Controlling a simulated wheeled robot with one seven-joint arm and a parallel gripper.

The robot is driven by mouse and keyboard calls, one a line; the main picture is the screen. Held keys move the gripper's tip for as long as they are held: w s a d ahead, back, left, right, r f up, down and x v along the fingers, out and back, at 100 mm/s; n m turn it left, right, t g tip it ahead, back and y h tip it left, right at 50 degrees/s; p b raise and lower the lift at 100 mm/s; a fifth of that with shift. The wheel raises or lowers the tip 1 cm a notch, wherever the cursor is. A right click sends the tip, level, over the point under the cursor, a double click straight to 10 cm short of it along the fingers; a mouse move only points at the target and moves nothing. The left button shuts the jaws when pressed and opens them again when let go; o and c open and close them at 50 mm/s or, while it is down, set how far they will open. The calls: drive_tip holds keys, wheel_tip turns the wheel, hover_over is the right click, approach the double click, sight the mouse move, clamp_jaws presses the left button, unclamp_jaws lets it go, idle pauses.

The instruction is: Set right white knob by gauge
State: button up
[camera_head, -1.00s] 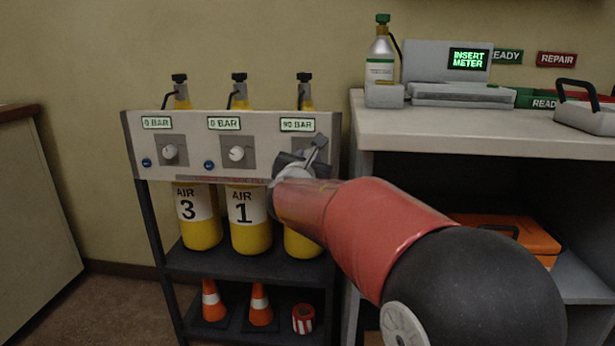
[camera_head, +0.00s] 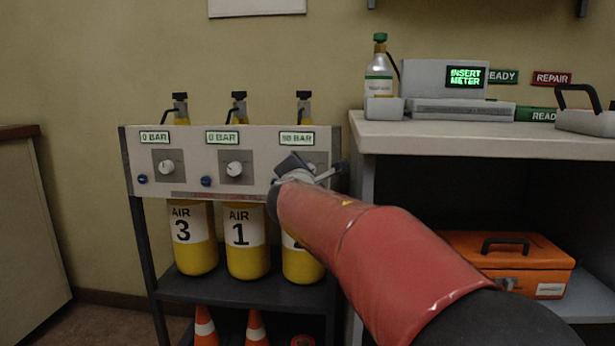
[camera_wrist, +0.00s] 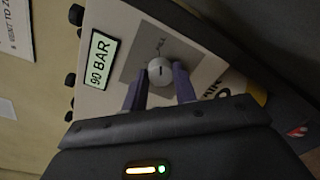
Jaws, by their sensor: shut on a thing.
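The right white knob (camera_wrist: 160,71) sits on its grey plate in the wrist view, with a dark mark on its face. My gripper (camera_wrist: 159,78) has one finger on each side of it and is shut on it. In the head view my gripper (camera_head: 310,170) is at the right end of the panel (camera_head: 260,178) and hides most of this knob. The right gauge (camera_wrist: 102,59) reads 90 BAR in the wrist view; it also shows in the head view (camera_head: 297,138), less sharply.
The middle knob (camera_head: 233,169) and left knob (camera_head: 166,167) are free, each under a gauge reading 0 BAR. Blue buttons sit beside them. Yellow air cylinders (camera_head: 246,262) stand below. A desk (camera_head: 480,137) stands close on the right, with an orange case (camera_head: 515,262) under it.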

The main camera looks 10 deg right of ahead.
idle(0.4)
drive_tip(key=o, duration=1)
drive_tip(key=v, duration=0.8)
